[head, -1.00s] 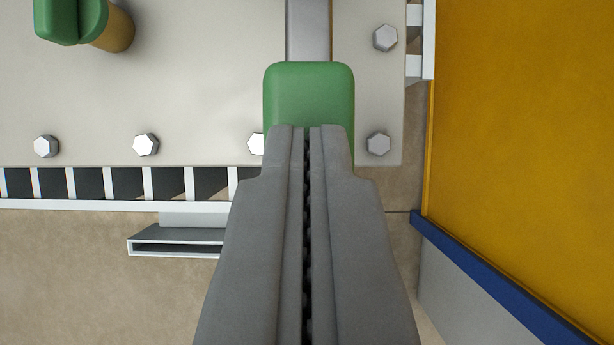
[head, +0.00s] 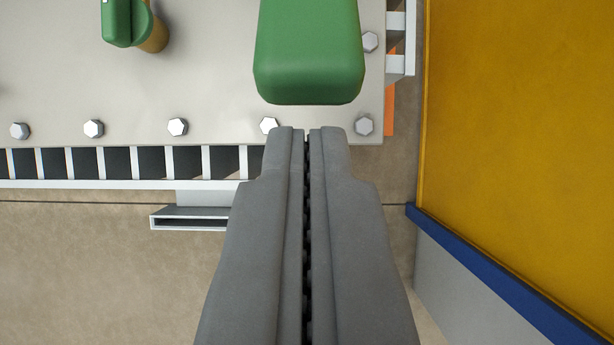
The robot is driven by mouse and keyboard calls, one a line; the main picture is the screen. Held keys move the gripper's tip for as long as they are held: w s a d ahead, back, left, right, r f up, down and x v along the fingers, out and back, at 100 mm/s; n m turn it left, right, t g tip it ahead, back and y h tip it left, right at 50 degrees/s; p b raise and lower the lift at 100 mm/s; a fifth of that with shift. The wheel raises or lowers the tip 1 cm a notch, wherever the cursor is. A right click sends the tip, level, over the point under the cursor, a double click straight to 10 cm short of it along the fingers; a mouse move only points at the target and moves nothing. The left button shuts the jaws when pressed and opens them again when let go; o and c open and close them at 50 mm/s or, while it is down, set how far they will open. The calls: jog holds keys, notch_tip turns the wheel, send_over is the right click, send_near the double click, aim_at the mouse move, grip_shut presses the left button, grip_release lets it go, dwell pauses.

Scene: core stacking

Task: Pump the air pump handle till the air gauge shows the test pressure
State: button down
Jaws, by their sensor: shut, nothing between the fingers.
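The green grip (head: 308,52), apparently of the pump handle, is at the top centre of the head view, cut off by the top edge. It looks large and close to the camera and hides what is beneath it. My gripper (head: 307,130) is shut and empty. Its fingertips sit just below the grip's near edge in the picture, with a small gap showing between them. No air gauge is in view.
A pale bolted plate (head: 220,70) lies below, with a slotted white edge and a white bracket (head: 190,222). A second green handle (head: 124,22) with a brown stem is at the upper left. A yellow panel (head: 520,120) with a blue edge stands close on the right.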

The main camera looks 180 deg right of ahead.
jog(key=s+v, duration=0.1)
jog(key=v, duration=0.6)
jog(key=shift+s, duration=0.3)
dwell(0.4)
jog(key=s+r+t, duration=0.1)
jog(key=s+t, duration=1)
jog(key=s, duration=0.6)
jog(key=shift+r, duration=0.15)
